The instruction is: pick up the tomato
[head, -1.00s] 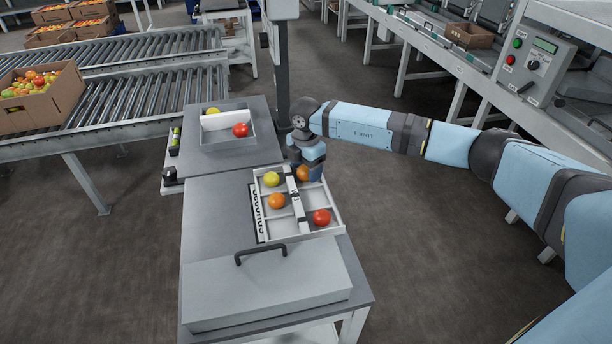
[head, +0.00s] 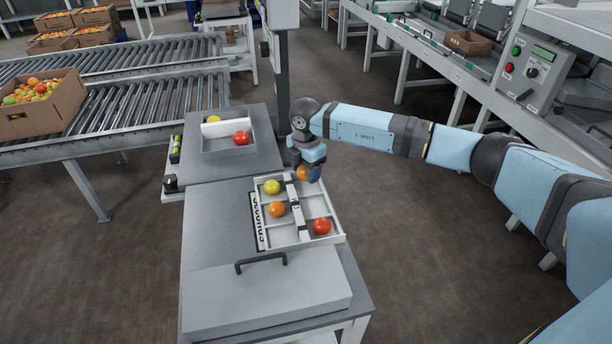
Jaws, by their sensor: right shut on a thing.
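My right gripper (head: 304,174) is at the far right corner of the white compartment tray (head: 285,238) on the grey table. It points down and is shut on an orange tomato (head: 303,172). Part of that tomato is hidden by the gripper, and I cannot tell if it is clear of the tray. In the tray also lie a yellow tomato (head: 271,187), a second orange tomato (head: 277,209) and a red tomato (head: 321,226), each in its own compartment. My left gripper is not in view.
A grey lidded case (head: 265,290) with a black handle fills the table front. A dark post (head: 283,80) stands behind. The table left of the tray is bare.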

